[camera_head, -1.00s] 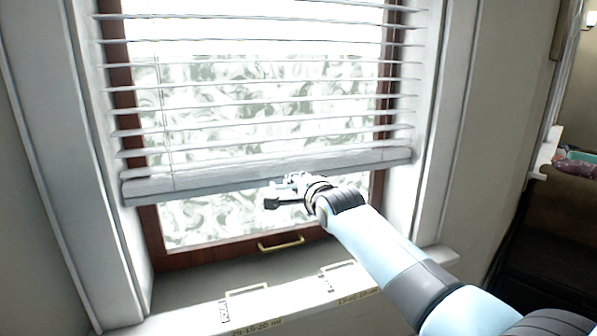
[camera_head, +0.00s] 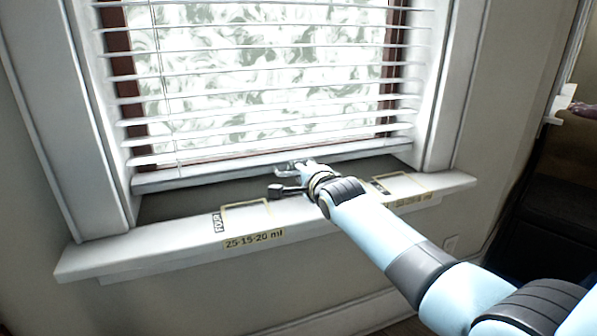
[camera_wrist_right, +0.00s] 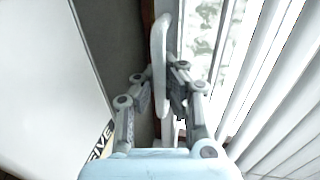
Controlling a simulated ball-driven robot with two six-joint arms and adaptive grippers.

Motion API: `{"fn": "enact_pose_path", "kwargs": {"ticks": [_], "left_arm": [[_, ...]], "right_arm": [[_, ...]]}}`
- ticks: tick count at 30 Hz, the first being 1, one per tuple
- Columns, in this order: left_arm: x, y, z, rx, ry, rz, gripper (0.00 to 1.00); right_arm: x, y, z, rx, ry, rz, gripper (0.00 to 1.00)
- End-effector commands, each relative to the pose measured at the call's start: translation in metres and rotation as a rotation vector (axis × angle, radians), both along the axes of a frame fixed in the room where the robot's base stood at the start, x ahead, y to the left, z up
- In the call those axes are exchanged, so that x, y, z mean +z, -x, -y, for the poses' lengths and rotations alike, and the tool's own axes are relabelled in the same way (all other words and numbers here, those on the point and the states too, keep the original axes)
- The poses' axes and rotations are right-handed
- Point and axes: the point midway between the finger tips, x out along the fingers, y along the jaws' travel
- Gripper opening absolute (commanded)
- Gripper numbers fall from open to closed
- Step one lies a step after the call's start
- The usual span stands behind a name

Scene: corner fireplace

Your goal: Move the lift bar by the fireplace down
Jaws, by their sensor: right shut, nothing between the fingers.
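The lift bar (camera_head: 215,173) is the white bottom rail of the window blind. It hangs level with the lower part of the window, a little above the sill. My right gripper (camera_head: 284,180) is at the middle of the rail, against its near lower edge. The gripper is shut, with nothing held. My left gripper is not in view.
The white window sill (camera_head: 160,248) with labelled yellow outlines lies below the rail. White slats (camera_head: 260,100) hang above it. The window frame (camera_head: 435,100) bounds both sides. A dark recess (camera_head: 540,190) and a shelf edge stand at the right.

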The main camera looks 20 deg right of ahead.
Motion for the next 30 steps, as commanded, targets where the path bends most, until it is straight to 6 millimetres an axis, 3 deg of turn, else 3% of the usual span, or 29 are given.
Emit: {"fn": "enact_pose_path", "kwargs": {"ticks": [9, 17, 26, 30], "left_arm": [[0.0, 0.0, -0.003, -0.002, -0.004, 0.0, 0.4], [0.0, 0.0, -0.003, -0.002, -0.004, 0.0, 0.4], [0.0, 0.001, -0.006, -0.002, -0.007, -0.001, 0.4], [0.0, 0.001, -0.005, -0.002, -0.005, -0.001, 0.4]], "right_arm": [[-0.004, 0.002, 0.0, 0.0, 0.0, -0.007, 0.0], [-0.002, 0.001, 0.0, 0.0, 0.0, -0.004, 0.33], [-0.001, 0.002, 0.0, 0.0, 0.0, -0.001, 0.34], [0.001, 0.013, 0.0, 0.0, 0.001, -0.001, 0.34]]}}
